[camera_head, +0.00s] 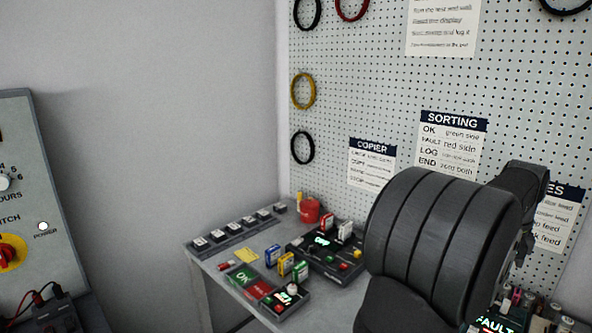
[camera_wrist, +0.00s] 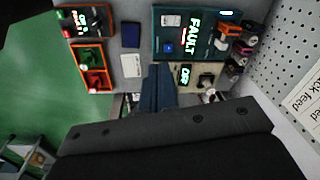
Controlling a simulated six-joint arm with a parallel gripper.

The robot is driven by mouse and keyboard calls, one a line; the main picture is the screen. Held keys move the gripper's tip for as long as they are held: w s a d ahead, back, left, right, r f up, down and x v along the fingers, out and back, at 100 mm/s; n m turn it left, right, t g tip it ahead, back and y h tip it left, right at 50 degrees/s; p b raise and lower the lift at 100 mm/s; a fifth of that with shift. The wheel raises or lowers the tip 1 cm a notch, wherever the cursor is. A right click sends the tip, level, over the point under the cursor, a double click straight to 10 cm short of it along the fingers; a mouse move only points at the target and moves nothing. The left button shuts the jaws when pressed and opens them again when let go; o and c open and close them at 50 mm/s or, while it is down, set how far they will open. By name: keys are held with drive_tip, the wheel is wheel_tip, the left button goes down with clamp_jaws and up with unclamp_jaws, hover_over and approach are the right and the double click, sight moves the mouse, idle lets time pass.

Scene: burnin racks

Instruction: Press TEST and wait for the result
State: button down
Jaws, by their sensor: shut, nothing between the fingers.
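In the wrist view a dark teal test unit (camera_wrist: 172,45) carries a lit display (camera_wrist: 197,36) reading FAULT, seen sideways. A small blue button (camera_wrist: 168,47) and a white label are on its face; I cannot read which control is TEST. My gripper (camera_wrist: 158,70) shows as dark narrow fingers pointing up at the unit's lower edge. It is shut and empty; whether it touches anything I cannot tell. In the head view the same FAULT display (camera_head: 494,324) shows at the lower right, and my dark arm hides much of the bench there.
Beside the unit is a beige module (camera_wrist: 206,73) with a lit screen. Orange trays (camera_wrist: 94,79) lie at the left. On the bench in the head view are green and red OK and fail pads (camera_head: 245,277), a dark panel (camera_head: 325,262) and a red can (camera_head: 310,211). A pegboard (camera_head: 340,90) stands behind.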

drive_tip(key=shift+d+f, duration=0.15)
drive_tip(key=shift+d, duration=0.4)
drive_tip(key=shift+a, duration=0.15)
idle(1.4)
drive_tip(key=s+a+r+n+t+h, duration=0.1)
drive_tip(key=a+n, duration=0.4)
drive_tip(key=a, duration=0.9)
drive_tip(key=shift+s+a+r+n, duration=0.15)
drive_tip(key=shift+s+r+n, duration=0.3)
drive_tip(key=shift+s, duration=0.75)
drive_tip(key=shift+r, duration=0.1)
